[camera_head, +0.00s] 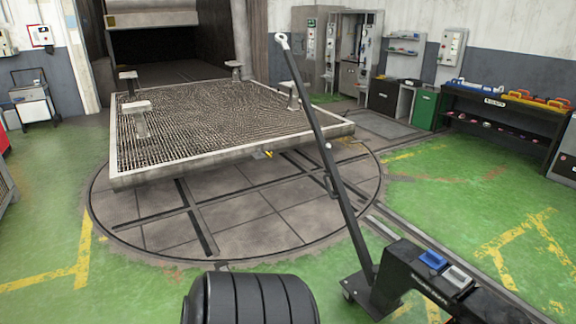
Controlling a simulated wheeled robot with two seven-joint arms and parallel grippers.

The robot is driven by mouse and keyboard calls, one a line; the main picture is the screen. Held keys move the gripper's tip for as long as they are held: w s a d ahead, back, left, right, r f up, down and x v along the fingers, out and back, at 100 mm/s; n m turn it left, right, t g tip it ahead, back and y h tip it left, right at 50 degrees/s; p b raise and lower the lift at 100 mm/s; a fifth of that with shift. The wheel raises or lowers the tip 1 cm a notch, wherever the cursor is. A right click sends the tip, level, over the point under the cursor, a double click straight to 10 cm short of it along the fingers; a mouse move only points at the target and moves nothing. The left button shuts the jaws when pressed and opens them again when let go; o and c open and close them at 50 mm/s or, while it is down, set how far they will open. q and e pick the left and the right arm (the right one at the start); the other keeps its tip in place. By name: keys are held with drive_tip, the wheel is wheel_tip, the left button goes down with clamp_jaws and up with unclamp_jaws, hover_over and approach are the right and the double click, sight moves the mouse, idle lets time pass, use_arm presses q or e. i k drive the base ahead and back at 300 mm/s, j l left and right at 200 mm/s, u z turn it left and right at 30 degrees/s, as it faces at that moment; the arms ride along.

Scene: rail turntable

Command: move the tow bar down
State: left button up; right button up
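The tow bar (329,152) is a long dark bar with a light ring at its top end. It stands raised and leans to the left, its top end in front of the far wall and its foot at the front of a black machine (405,276) at lower right. A small handle or bracket sticks out partway along the bar. The machine has a blue and a grey block on top.
A flat wagon with a mesh deck (232,155) and several posts stands over the round turntable (262,215) behind the bar. Rails (440,255) run toward lower right. A workbench (505,115) stands at the right wall. Green floor (60,215) is clear at left.

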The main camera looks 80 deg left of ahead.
sight(365, 260)
drive_tip(key=u, duration=2.25)
drive_tip(key=i+j, duration=0.3)
drive_tip(key=i, duration=0.15)
